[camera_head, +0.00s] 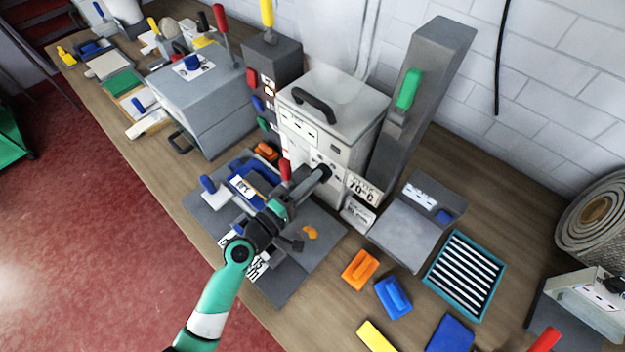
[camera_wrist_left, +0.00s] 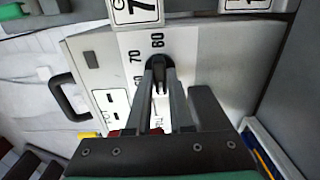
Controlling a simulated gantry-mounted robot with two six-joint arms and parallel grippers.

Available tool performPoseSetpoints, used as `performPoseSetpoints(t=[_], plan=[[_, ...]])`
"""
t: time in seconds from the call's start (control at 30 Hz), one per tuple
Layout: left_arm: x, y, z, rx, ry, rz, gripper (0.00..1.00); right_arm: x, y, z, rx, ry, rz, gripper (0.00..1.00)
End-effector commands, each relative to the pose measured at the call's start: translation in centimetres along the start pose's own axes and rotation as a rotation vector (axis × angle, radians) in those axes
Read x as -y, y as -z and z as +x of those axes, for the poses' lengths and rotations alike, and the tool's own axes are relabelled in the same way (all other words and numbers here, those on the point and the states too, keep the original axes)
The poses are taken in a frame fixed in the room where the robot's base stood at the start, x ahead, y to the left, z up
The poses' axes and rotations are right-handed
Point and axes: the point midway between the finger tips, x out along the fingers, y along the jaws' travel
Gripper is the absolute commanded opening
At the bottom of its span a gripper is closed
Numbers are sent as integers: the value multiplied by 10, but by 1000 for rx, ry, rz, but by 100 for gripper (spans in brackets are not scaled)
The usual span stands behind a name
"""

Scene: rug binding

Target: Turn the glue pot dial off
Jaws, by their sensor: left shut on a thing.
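The glue pot (camera_head: 340,110) is a pale grey-white box with a black handle on its lid, standing against the wall at the middle of the bench. Its black dial (camera_wrist_left: 158,63) shows in the wrist view, with the printed marks 60 and 70 beside it. My left gripper (camera_head: 322,172) reaches the pot's front face in the head view. In the wrist view its fingers (camera_wrist_left: 160,80) are shut on the dial and hide part of it. The dial's pointer and off mark cannot be made out. My right gripper is in neither view.
A card reading 70 °C (camera_head: 364,188) stands by the pot's lower right. A dark column with a green handle (camera_head: 408,89) rises on its right. Orange (camera_head: 360,269) and blue (camera_head: 393,297) blocks lie in front.

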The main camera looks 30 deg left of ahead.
Motion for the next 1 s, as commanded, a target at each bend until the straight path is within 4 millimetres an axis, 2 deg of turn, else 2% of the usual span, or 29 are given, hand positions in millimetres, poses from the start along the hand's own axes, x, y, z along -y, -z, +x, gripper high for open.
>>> performPoseSetpoints(t=[0.1, 0.13, 0.27, 0.3, 0.57, 0.67, 0.77, 1.0], plan=[[0, 0, 0, 0, -1, -2, 0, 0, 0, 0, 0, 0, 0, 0], [0, 0, 0, 0, -1, -2, 24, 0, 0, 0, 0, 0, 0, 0], [0, 0, 0, 0, -1, -1, 47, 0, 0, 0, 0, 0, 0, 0], [0, 0, 0, 0, -1, -1, 50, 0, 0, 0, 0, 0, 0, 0], [0, 0, -1, 0, 0, 0, 50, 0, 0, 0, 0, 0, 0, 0], [0, 0, -7, -1, 1, 0, 50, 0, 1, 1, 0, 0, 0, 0], [0, 1, -24, -2, 1, 0, 50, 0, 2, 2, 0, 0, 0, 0], [2, 1, -81, -5, 1, -1, 50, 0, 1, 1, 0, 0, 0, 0]])
